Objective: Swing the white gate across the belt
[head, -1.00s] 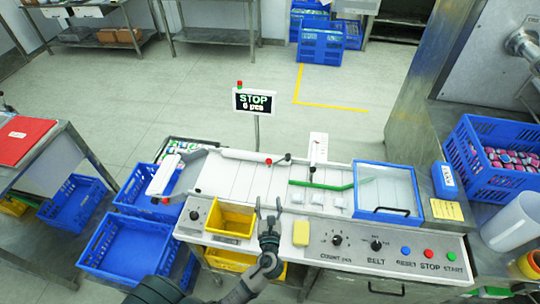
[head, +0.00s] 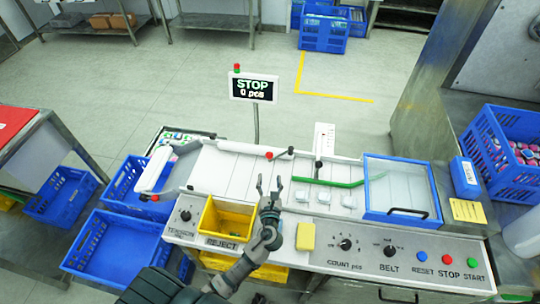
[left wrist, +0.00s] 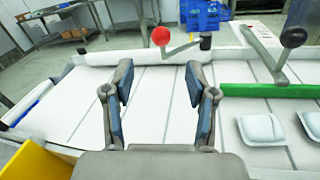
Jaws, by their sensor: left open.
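The white gate (head: 233,150) is a long bar lying along the far edge of the belt (head: 232,173), not across it. A red ball knob (head: 269,156) is at its right part, near a dark pivot post (head: 290,151). In the left wrist view, the red knob (left wrist: 161,36) stands up beyond my fingers on a bent metal arm. My left gripper (head: 269,180) is open and empty, over the near part of the belt, short of the gate and apart from it. Its two fingers also show in the left wrist view (left wrist: 159,78). My right gripper is not in view.
A green guide bar (head: 327,182) and several white packets (head: 320,197) are on the belt's right part, before a clear-topped blue box (head: 397,188). A yellow reject bin (head: 228,217) stands at the near edge. A display (head: 253,88) reads STOP.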

